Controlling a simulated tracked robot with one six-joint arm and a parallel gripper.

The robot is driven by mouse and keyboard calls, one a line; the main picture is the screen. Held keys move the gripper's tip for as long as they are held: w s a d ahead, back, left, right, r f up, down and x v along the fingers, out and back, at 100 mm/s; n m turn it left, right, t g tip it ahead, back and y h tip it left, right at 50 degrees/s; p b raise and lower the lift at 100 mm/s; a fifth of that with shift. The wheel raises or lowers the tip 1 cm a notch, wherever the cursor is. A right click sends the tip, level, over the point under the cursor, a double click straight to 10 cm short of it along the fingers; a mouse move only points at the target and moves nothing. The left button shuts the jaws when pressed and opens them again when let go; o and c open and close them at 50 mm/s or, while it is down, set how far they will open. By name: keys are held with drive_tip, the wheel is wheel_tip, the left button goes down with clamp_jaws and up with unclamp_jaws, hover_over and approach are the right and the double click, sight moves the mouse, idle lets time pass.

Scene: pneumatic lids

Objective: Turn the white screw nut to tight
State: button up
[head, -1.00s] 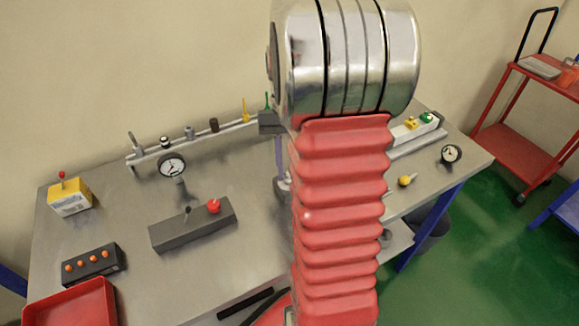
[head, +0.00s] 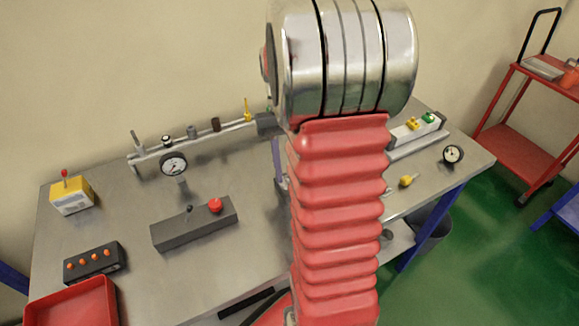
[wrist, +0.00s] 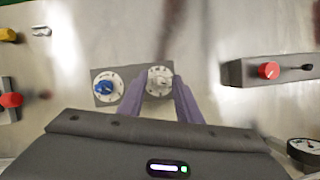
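The white screw nut (wrist: 160,80) sits on a round marked dial on a grey plate (wrist: 131,73), in the middle of the wrist view. My gripper (wrist: 160,92) points at it, with its two purple fingers apart, one on each side of the dial in the picture. I cannot tell how far above the nut the fingertips are, and no contact shows. In the head view my arm hides the nut and the plate. Only a bit of a purple finger shows left of the arm there.
A blue knob (wrist: 105,87) sits on the same plate, left of the nut. A dark box with a red button (head: 215,206) stands on the bench, and a pressure gauge (head: 173,164) is behind it. A yellow box (head: 71,196) and a red tray (head: 72,304) are at the left.

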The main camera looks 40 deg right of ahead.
drive_tip(key=shift+o, duration=0.7)
drive_tip(key=shift+w+d+r, duration=0.1)
drive_tip(key=shift+w+r, duration=0.05)
drive_tip(key=shift+w+r, duration=0.1)
drive_tip(key=shift+r, duration=0.15)
drive_tip(key=v, duration=1.3)
